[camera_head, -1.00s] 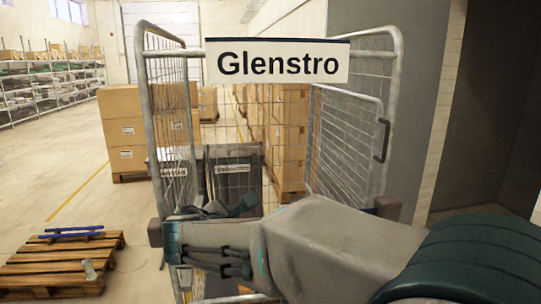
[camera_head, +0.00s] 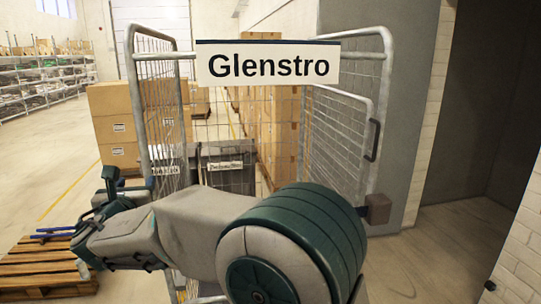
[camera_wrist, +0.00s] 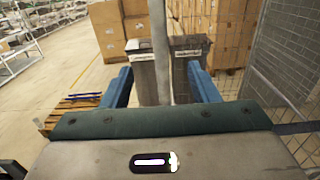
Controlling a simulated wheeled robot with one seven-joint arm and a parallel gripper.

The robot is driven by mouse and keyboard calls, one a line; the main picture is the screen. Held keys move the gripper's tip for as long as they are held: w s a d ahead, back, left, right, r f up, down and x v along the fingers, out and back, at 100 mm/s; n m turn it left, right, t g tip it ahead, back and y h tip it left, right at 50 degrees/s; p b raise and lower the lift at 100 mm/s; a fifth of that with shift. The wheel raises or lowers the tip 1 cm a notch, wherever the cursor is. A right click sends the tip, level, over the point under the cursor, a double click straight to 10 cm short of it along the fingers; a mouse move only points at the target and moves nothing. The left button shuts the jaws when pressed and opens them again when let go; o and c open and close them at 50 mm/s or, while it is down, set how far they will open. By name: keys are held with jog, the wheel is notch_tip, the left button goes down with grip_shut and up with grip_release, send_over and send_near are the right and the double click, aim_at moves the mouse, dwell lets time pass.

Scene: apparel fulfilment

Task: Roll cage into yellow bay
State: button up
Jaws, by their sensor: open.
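The roll cage (camera_head: 345,140) is a grey wire-mesh cage with a white "Glenstro" sign (camera_head: 268,64), standing upright in front of me. It holds dark bins with white labels (camera_head: 230,165). My arm crosses low in front of the cage, and my gripper is at its left side in the head view, where the jaws are hard to make out. In the wrist view my gripper (camera_wrist: 160,70) is open with its blue fingers apart. A vertical grey cage post (camera_wrist: 160,45) appears between them; contact is not clear. No marked yellow bay is clearly visible.
A wooden pallet with a blue bar (camera_head: 45,268) lies on the floor at left. Stacked cartons (camera_head: 115,125) stand behind the cage. A yellow floor line (camera_head: 72,192) runs at left. A grey wall and dark recess (camera_head: 480,110) are at right. Open floor lies at far left.

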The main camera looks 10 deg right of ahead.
aim_at(145, 167)
jog(key=shift+w+p, duration=0.8)
jog(key=shift+w, duration=4.25)
jog(key=shift+w, duration=0.1)
grip_shut()
